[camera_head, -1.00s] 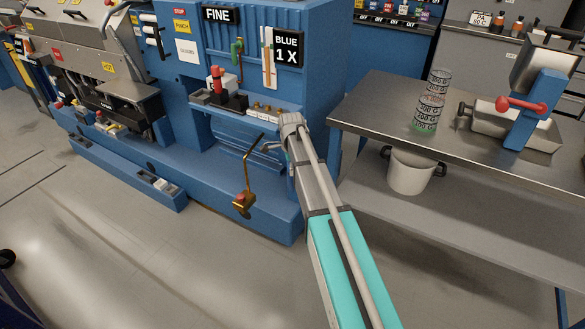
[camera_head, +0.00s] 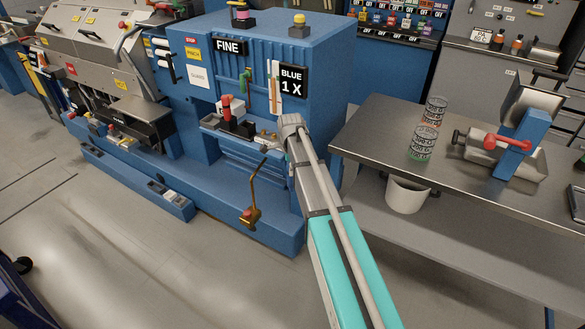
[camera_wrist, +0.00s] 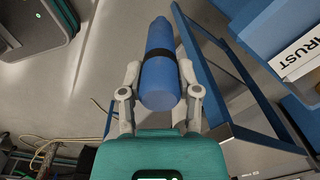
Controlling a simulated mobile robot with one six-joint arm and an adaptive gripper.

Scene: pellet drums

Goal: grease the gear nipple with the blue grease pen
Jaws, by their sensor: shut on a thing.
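The blue grease pen (camera_wrist: 160,42), a thick blue cylinder with a black band, is in the wrist view. My gripper (camera_wrist: 159,75) is shut on it, one grey finger on each side, and its round blue end faces the camera. In the head view my arm reaches toward the blue machine (camera_head: 325,70), which bears a sign (camera_head: 292,80) reading "BLUE 1 X". My gripper and the pen cannot be made out there, hidden at the arm's far end. I cannot pick out the gear nipple in either view.
A steel table (camera_head: 385,125) stands at the right with clear stacked rings (camera_head: 423,143) and a red-handled blue device (camera_head: 521,145). A white bucket (camera_head: 406,195) is on its lower shelf. A brass crank (camera_head: 251,215) hangs before the machine.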

